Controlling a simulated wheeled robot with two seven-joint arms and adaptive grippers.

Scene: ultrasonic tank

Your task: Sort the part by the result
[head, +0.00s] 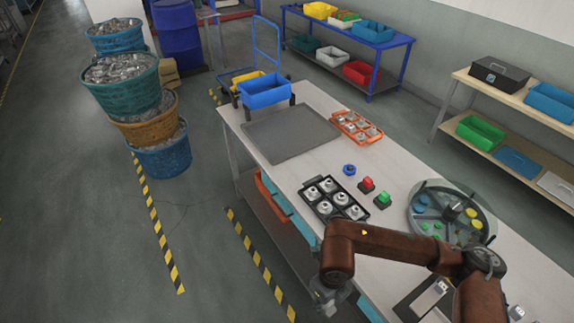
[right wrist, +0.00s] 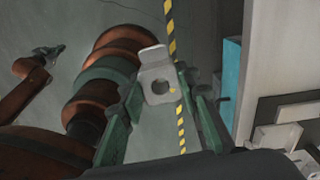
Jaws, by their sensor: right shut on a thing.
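A grey metal bracket (right wrist: 158,78) with a round hole and a bent tab is between the green fingers of my right gripper (right wrist: 160,105) in the right wrist view. The gripper is shut on it. In the head view my right gripper (head: 326,300) hangs over the floor beside the bench's left edge; the bracket is hard to make out there. My left gripper (right wrist: 48,53) shows small at the left of the right wrist view, away from the bench; its jaws are too small to read. On the bench are a red button (head: 367,183) and a green button (head: 383,199).
The bench holds a black tray (head: 309,194) of round metal parts, an orange tray (head: 343,118), a grey mat (head: 290,133), a blue ring (head: 349,169) and a round divided dish (head: 421,199). A blue bin (head: 265,95) stands beyond. Striped tape (head: 255,256) marks the floor.

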